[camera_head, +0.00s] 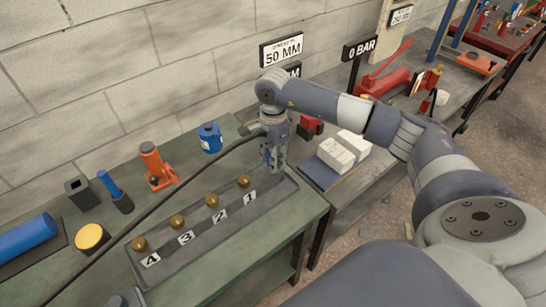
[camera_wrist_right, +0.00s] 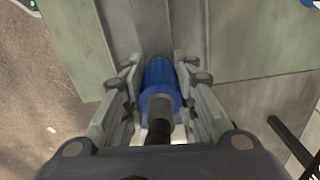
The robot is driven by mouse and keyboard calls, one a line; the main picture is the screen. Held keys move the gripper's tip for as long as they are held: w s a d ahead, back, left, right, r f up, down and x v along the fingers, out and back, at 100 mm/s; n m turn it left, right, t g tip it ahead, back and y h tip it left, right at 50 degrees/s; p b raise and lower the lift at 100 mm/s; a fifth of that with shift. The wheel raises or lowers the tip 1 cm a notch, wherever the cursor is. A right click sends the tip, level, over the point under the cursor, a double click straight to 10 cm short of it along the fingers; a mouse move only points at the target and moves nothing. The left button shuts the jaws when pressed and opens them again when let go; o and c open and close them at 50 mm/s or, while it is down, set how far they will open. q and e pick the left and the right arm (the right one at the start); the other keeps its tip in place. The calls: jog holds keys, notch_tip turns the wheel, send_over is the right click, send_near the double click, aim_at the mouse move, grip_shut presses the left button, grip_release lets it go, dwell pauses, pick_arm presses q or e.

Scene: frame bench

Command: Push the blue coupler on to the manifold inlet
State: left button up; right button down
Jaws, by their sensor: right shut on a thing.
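My right gripper (camera_head: 272,160) is shut on the blue coupler (camera_wrist_right: 160,85), which sits between its fingers in the wrist view. A dark hose (camera_wrist_right: 158,130) runs from the coupler's near end. In the head view the gripper points down at the right end of the grey manifold (camera_head: 205,228), which has brass knobs and plates numbered 1 to 4. The inlet is hidden behind the gripper. I cannot tell whether the coupler touches it. A small grey part at the bottom left edge of the head view may be my left gripper.
The hose (camera_head: 200,165) crosses the green bench behind the manifold. A blue can (camera_head: 210,138), an orange jack (camera_head: 156,166) and a yellow-topped pot (camera_head: 91,238) stand behind it. White blocks (camera_head: 343,150) lie on the bench to the right. Signs stand at the back.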

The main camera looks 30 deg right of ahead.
jog(key=shift+f, duration=0.3)
jog(key=c, duration=1.2)
grip_release()
jog(key=shift+r, duration=0.1)
notch_tip(320, 180, up, 12)
jog(key=shift+s+f, duration=0.1)
